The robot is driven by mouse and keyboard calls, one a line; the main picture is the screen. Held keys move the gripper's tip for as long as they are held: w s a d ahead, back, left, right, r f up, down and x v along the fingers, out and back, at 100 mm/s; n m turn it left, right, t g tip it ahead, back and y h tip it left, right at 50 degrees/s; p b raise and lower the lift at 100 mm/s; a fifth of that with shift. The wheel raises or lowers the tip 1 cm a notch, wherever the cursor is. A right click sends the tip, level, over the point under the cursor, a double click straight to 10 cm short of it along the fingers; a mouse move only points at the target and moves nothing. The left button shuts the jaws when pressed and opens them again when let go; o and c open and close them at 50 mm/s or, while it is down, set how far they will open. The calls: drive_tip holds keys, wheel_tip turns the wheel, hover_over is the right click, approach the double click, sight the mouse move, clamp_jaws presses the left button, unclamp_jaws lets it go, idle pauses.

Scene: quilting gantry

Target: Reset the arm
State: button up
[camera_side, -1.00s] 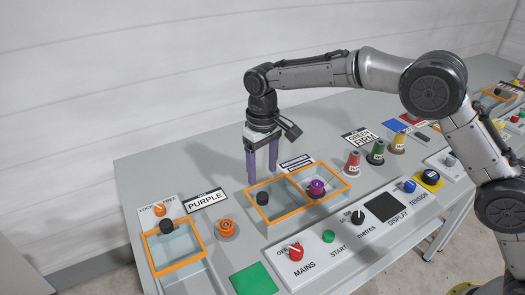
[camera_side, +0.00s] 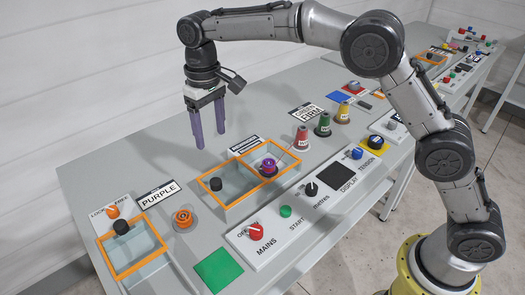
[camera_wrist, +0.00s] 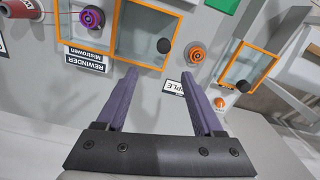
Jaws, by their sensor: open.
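My gripper (camera_side: 210,140) hangs below my wrist in the side view, with its two purple fingers pointing down. It is above the grey bench (camera_side: 110,160), behind the orange-rimmed double box (camera_side: 237,207). The fingers are apart with nothing between them. In the wrist view my gripper (camera_wrist: 159,78) also shows open and empty, with the box's orange rim (camera_wrist: 125,60) beyond the fingertips. My arm is bent and reaches in from the right.
A purple spool (camera_side: 268,167) sits in the box's right part. An orange spool (camera_side: 184,218) and another orange-rimmed box (camera_side: 135,270) stand at left. The red mains knob (camera_side: 255,232) is on the front panel.

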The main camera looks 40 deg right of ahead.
drive_tip(key=s+d+r+m+t, duration=0.1)
drive_tip(key=s+d+r, duration=0.15)
drive_tip(key=r, duration=0.25)
drive_tip(key=s+d+r+t, duration=0.1)
drive_tip(key=d+r, duration=0.3)
drive_tip(key=r, duration=0.2)
drive_tip(key=s+d+r+m+t, duration=0.1)
drive_tip(key=s+d+r, duration=0.2)
drive_tip(key=s+d, duration=0.15)
drive_tip(key=s+d+r+t, duration=0.1)
drive_tip(key=s+d+r, duration=0.2)
drive_tip(key=s, duration=0.3)
drive_tip(key=s+d+f+t, duration=0.1)
drive_tip(key=s+d, duration=0.1)
drive_tip(key=s, duration=0.4)
drive_tip(key=s+d+f, duration=0.2)
drive_tip(key=s+d, duration=0.1)
drive_tip(key=s, duration=0.4)
drive_tip(key=s+f, duration=0.7)
drive_tip(key=f, duration=0.3)
drive_tip(key=shift+s+d, duration=0.2)
drive_tip(key=shift+d, duration=0.2)
drive_tip(key=shift+r, duration=0.1)
